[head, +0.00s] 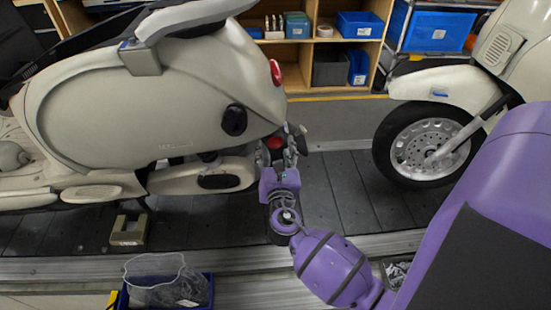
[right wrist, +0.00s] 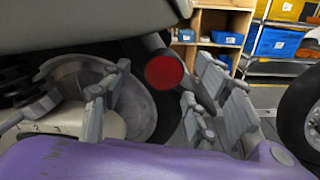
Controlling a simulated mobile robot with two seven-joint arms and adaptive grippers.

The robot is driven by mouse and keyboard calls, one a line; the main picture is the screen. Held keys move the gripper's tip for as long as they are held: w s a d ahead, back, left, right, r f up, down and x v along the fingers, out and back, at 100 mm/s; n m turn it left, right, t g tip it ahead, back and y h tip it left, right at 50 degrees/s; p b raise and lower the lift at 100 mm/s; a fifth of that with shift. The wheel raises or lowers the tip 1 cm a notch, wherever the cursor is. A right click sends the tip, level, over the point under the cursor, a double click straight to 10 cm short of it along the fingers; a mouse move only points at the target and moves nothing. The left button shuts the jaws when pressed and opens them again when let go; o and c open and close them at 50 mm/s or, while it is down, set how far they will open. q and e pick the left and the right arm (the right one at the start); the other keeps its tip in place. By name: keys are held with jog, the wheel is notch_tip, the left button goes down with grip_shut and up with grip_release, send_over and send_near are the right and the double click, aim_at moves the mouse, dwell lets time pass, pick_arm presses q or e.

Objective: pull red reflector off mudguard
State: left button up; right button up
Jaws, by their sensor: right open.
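The round red reflector (head: 275,142) sits at the rear of the cream scooter (head: 150,100), low behind its tail. In the right wrist view the red reflector (right wrist: 165,72) is a red disc on the end of a dark mudguard piece (right wrist: 153,45). My right gripper (head: 283,147) is open, with its fingers around the reflector in the head view. In the right wrist view the fingers of the right gripper (right wrist: 158,100) stand to the left and right of the reflector, with gaps visible. Most of the mudguard is hidden by the gripper. My left gripper is not in view.
A second scooter's wheel (head: 428,145) stands at the right. Shelves (head: 291,65) with blue bins are at the back. A blue crate (head: 208,293) with clear bags lies at the front, near a small beige block (head: 128,236) on the slat conveyor (head: 340,190).

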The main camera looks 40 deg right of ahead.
aim_at(275, 140)
jog(key=shift+x, duration=1.4)
grip_shut()
